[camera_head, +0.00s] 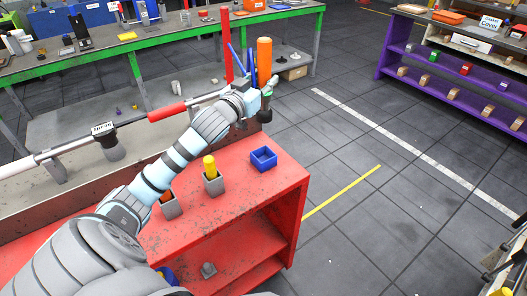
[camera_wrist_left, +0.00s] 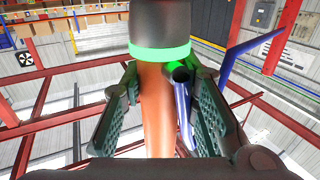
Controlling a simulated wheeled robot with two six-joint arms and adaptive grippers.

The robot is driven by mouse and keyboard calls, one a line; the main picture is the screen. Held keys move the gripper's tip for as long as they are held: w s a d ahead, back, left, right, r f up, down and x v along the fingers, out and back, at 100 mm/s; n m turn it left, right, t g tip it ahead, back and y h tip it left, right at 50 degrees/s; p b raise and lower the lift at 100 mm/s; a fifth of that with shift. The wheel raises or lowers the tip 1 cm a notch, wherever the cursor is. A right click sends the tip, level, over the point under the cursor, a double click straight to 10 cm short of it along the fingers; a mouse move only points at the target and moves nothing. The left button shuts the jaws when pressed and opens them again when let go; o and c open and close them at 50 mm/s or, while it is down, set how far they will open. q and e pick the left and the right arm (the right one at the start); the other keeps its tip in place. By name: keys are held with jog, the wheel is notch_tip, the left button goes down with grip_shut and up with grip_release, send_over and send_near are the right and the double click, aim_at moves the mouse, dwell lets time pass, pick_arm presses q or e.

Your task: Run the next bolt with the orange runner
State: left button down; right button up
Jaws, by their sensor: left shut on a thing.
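The orange runner (camera_head: 264,58) stands upright in my left gripper (camera_head: 258,97), above the far end of the red bench. In the left wrist view, the orange body (camera_wrist_left: 157,105) lies between the two fingers of the left gripper (camera_wrist_left: 165,115), and a black end with a green ring (camera_wrist_left: 165,30) is close to the camera. A dark part shows under the gripper in the head view. The axle (camera_head: 70,145), with a red section (camera_head: 167,112), runs along the back of the bench. No bolt can be made out. My right gripper is not in view.
On the red bench (camera_head: 240,190) stand a grey holder with a yellow-topped tool (camera_head: 210,167), another grey holder (camera_head: 170,208) and a blue box (camera_head: 264,158). Blue posts (camera_head: 241,62) and a red post (camera_head: 226,45) rise close behind the gripper. The floor right of the bench is open.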

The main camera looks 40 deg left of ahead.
aim_at(265, 101)
pick_arm(q)
jog(key=f, duration=0.4)
jog(key=f+b, duration=0.1)
jog(key=f, duration=0.1)
jog(key=shift+w+f, duration=0.25)
jog(key=shift+w, duration=0.05)
notch_tip(265, 101, down, 12)
jog(key=b, duration=0.3)
jog(key=shift+s+r, duration=0.2)
jog(key=shift+s, duration=0.1)
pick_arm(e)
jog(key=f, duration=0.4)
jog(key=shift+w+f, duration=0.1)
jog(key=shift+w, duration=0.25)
pick_arm(q)
jog(key=c, duration=1.2)
grip_release()
jog(key=shift+c, duration=0.2)
jog(key=shift+f, duration=0.1)
